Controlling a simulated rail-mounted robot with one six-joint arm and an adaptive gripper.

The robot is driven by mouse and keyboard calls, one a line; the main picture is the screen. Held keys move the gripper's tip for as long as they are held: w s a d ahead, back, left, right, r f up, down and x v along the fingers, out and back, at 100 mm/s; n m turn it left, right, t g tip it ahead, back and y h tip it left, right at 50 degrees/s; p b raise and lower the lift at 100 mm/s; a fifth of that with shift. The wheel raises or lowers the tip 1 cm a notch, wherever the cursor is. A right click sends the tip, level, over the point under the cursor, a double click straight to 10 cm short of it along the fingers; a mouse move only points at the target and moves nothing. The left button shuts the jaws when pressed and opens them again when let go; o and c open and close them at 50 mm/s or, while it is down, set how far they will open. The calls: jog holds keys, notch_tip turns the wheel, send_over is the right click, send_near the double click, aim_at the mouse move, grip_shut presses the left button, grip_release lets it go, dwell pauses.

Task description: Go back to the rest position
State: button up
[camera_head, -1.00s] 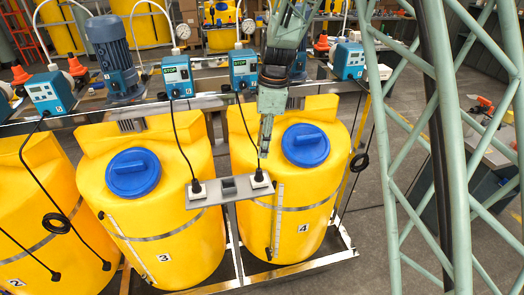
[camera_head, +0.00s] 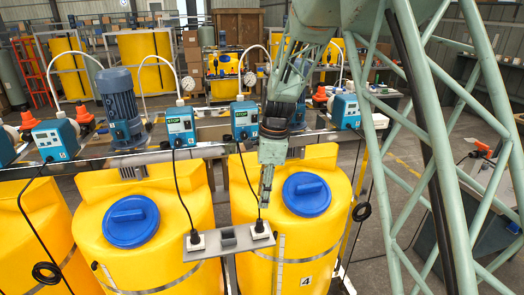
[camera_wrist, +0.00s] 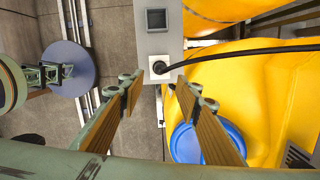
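My gripper (camera_head: 266,200) hangs from my green arm in front of the yellow tank numbered 4 (camera_head: 322,240). It is just above the right-hand black plug (camera_head: 260,228) on the grey socket bar (camera_head: 228,241). In the wrist view my gripper's fingers (camera_wrist: 158,86) stand wide apart with nothing between them. The plug (camera_wrist: 159,68) shows beyond the fingertips, seated in a white socket on the bar (camera_wrist: 157,43), with its black cable running right. The fingers look clear of the plug.
A second plug (camera_head: 195,240) sits at the bar's left end. Pumps (camera_head: 181,126) and a motor (camera_head: 120,105) stand on the rail behind the tanks. A blue lid (camera_head: 306,194) is close right of my gripper. My green lattice column fills the right.

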jog(key=shift+r, duration=0.1)
jog(key=s+d+r+n+t+b, duration=0.1)
jog(key=s+d+r+n+b, duration=0.25)
jog(key=s+d+r, duration=0.4)
jog(key=s+d+r+n+t+b, duration=0.1)
jog(key=s+d+r+n+b, duration=0.3)
jog(key=s+r, duration=0.6)
jog(key=s+d+f+n+b, duration=0.1)
jog(key=s+d+n, duration=0.1)
jog(key=s, duration=0.8)
jog(key=s+d+f+n+t+h+b, duration=0.1)
jog(key=s+d+f+n+b, duration=0.1)
jog(key=s, duration=0.8)
jog(key=s+d+f+n+t+b, duration=0.1)
jog(key=s+d+n, duration=0.3)
jog(key=s, duration=0.6)
jog(key=shift+d+f+n+b, duration=0.25)
jog(key=shift+n+b, duration=0.45)
jog(key=shift+n, duration=0.35)
